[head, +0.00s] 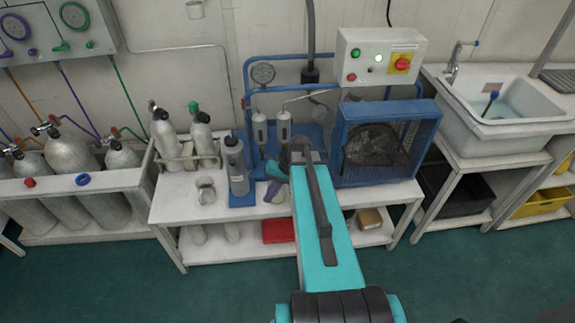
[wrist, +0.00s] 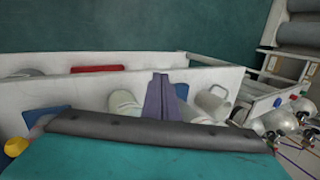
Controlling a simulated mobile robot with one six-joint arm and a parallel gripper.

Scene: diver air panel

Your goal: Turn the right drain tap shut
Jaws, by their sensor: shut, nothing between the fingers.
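The compressor's two upright filter housings stand on the bench, the left one (head: 260,128) and the right one (head: 284,126). I cannot make out the right drain tap; my arm and gripper cover the area below the housings in the head view. My gripper (head: 274,190) has purple fingers, low over the bench in front of the housings. In the wrist view my gripper (wrist: 160,98) is shut and empty, fingers together. A pale cup (wrist: 125,103) is just left of the fingers there, and another pale container is partly hidden behind them.
A mug with a handle (wrist: 215,102) stands on the bench, right in the wrist view. A grey bottle (head: 236,165) stands left of my gripper, and the blue caged fan (head: 385,145) right of my arm. A red box (head: 278,229) lies on the lower shelf.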

